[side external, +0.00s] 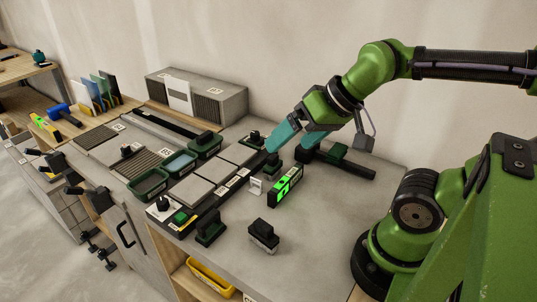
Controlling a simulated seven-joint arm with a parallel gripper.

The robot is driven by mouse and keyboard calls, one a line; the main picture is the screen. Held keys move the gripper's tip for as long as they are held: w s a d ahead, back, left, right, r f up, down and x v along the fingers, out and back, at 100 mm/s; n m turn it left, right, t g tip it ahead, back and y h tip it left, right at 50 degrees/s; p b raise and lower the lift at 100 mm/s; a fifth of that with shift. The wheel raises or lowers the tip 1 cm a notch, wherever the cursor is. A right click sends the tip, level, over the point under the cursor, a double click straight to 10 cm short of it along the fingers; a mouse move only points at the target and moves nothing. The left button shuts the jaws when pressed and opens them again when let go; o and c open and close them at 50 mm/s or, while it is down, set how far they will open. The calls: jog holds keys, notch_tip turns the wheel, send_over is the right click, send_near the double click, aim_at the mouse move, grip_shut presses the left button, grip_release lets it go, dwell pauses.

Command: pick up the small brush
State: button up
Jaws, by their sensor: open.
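The small brush (263,232) appears to be the black block with a knob handle and a paler grey underside. It stands upright on the grey worktop, at the front middle of the side external view. My gripper (287,152) has teal fingers spread apart with nothing seen between them. It is above the worktop, farther back than the brush and clear of it. The fingertips are near the tile row and a dark long-handled tool (345,165); whether they touch anything cannot be told.
A level with bright green panels (286,186) stands between my gripper and the brush. Grey tiles (195,191) and green trays (148,184) lie farther left. Worktop right of the brush is bare.

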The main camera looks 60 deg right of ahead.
jog(key=n+g+h, duration=0.1)
jog(key=g+h, duration=0.1)
jog(key=g, duration=0.4)
send_over(273, 162)
jog(key=s, duration=0.2)
notch_tip(273, 162, down, 6)
jog(key=w+d+n+g, duration=0.1)
jog(key=w+d+n, duration=0.1)
jog(key=n, duration=0.1)
notch_tip(273, 162, down, 11)
jog(key=shift+a, duration=0.15)
jog(key=shift+w+f, duration=0.15)
jog(key=shift+f, duration=0.8)
jog(key=shift+w+f, duration=0.2)
jog(key=shift+f, duration=0.7)
jog(key=shift+w+f, duration=0.15)
jog(key=shift+f, duration=0.8)
jog(key=c, duration=1.4)
